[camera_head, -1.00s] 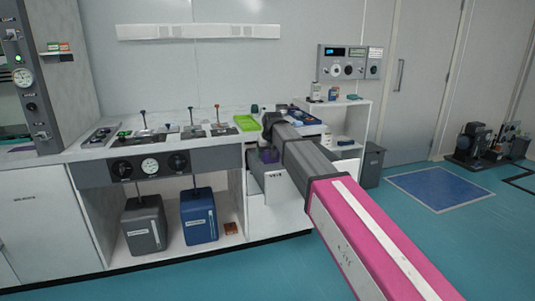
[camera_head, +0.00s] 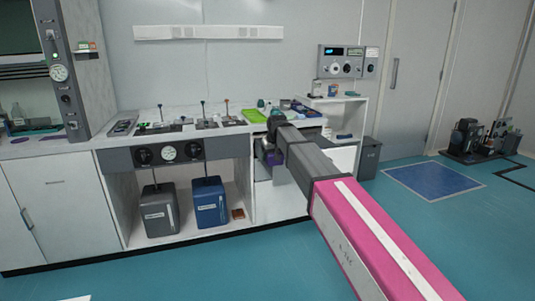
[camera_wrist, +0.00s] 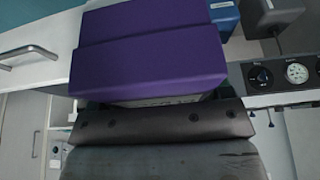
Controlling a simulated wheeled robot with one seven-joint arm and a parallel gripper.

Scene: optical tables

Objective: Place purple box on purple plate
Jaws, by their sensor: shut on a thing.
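A purple box (camera_wrist: 150,50) fills the upper middle of the wrist view, held against the dark edge of my gripper (camera_wrist: 158,122). My gripper is shut on it. In the head view a small bit of the purple box (camera_head: 274,158) shows below the end of my arm, in front of the counter's drawer side. The rest of the box and the fingertips are hidden there. A small flat purple thing (camera_head: 20,140), which looks like the purple plate, lies on the counter at the far left, well apart from my gripper.
The white counter (camera_head: 45,146) runs along the wall, with several small devices on top and a green tray (camera_head: 254,116). A tall grey panel (camera_head: 68,75) stands between the middle and left parts.

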